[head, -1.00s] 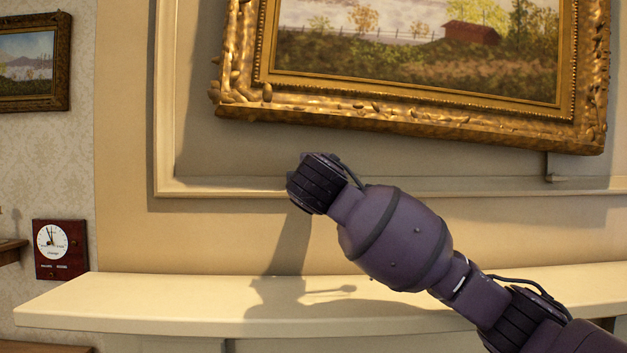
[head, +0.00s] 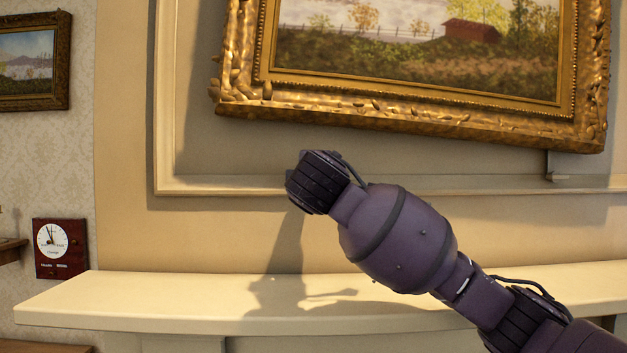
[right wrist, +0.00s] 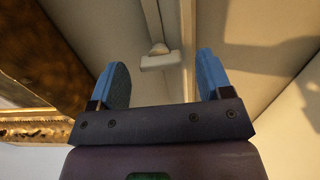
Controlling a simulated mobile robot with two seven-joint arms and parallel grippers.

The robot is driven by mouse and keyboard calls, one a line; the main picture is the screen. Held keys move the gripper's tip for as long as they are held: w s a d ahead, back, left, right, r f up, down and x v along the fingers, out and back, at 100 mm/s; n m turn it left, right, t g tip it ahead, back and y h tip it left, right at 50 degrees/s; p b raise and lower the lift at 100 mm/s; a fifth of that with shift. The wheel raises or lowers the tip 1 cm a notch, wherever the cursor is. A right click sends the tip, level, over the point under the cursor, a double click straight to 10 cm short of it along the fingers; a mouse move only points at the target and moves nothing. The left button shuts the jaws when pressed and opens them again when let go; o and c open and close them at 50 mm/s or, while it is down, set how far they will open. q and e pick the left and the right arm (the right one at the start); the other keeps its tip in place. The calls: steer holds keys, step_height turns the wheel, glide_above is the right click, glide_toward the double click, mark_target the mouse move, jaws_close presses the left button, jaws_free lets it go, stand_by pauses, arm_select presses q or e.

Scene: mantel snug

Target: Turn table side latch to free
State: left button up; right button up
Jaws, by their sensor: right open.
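A small cream latch (right wrist: 158,62), a short bar with a rounded knob, sits on the wall moulding in the right wrist view. My right gripper (right wrist: 163,64) is open, and its two blue fingers appear on either side of the latch with clear gaps. I cannot tell how deep the fingers reach. In the head view my right arm crosses in front of the wall, and its wrist hides the fingers. A similar small cream piece (head: 557,177) shows under the painting's lower right corner. I cannot tell if it is the same latch. My left gripper is not in view.
A gold-framed painting (head: 420,115) hangs slightly tilted above the wrist; its frame also shows in the right wrist view (right wrist: 45,60). A bare cream mantel shelf (head: 150,300) runs below. A red-brown clock (head: 60,248) and smaller picture (head: 35,62) are at left.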

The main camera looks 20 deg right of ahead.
steer(key=v, duration=0.8)
steer(key=shift+s+b, duration=0.4)
steer(key=shift+b, duration=0.05)
steer(key=shift+a, duration=0.1)
